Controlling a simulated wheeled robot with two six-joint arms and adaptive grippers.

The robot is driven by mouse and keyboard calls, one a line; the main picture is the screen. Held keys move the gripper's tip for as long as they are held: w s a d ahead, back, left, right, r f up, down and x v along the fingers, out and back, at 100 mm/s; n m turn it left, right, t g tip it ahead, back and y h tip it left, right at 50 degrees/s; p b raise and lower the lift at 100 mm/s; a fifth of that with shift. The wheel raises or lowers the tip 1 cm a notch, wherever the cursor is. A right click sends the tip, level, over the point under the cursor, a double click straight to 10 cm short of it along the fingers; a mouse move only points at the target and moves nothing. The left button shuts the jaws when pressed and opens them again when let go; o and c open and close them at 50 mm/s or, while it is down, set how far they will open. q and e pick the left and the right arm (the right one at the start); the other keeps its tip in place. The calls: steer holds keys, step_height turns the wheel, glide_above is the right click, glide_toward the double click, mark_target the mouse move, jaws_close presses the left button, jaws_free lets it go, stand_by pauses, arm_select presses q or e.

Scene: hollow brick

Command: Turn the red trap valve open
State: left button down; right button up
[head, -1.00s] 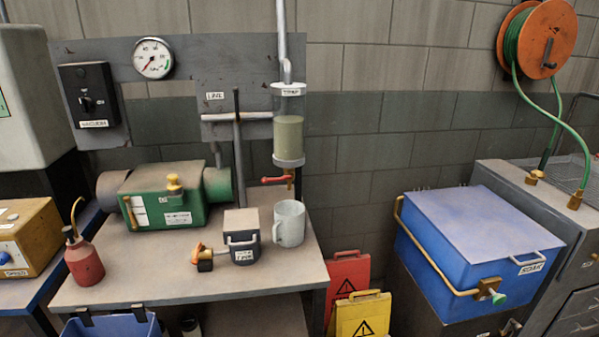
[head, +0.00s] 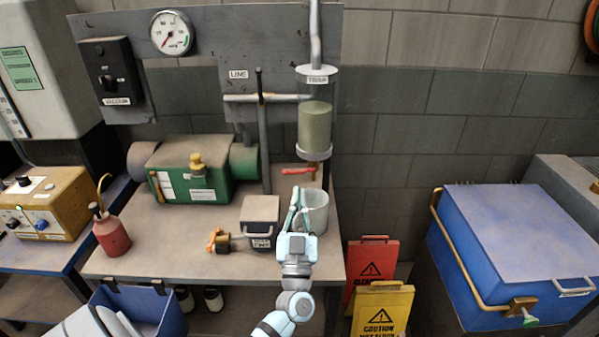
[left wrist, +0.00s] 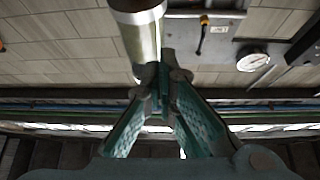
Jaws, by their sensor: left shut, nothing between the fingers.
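The red trap valve handle (head: 298,171) lies level under the clear trap cylinder (head: 314,125), pointing left from the brass valve body. My left gripper (head: 299,193) is shut and empty, its fingers pointing up just below the red handle in the head view. A small gap shows between tips and handle there; I cannot judge the depth. In the left wrist view the shut fingertips (left wrist: 163,78) are beside the lower end of a pale cylinder (left wrist: 137,30); the red handle cannot be made out there. My right gripper is not in view.
A vertical grey pipe (head: 264,150) stands left of the trap. Red and yellow signs (head: 382,312) stand at lower right.

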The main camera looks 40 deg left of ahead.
mark_target(297, 171)
arm_select(q)
steer(key=w+a, duration=0.2)
steer(key=w+a+r+b, duration=0.1)
steer(key=w+a, duration=0.3)
steer(key=shift+w+r+b, duration=0.25)
steer(key=shift+w+b, duration=0.15)
steer(key=shift+f, duration=0.2)
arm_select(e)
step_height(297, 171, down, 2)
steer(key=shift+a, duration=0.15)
arm_select(q)
steer(key=shift+s+n+y, duration=0.1)
steer(key=shift+n+y, duration=0.2)
steer(key=shift+n, duration=0.1)
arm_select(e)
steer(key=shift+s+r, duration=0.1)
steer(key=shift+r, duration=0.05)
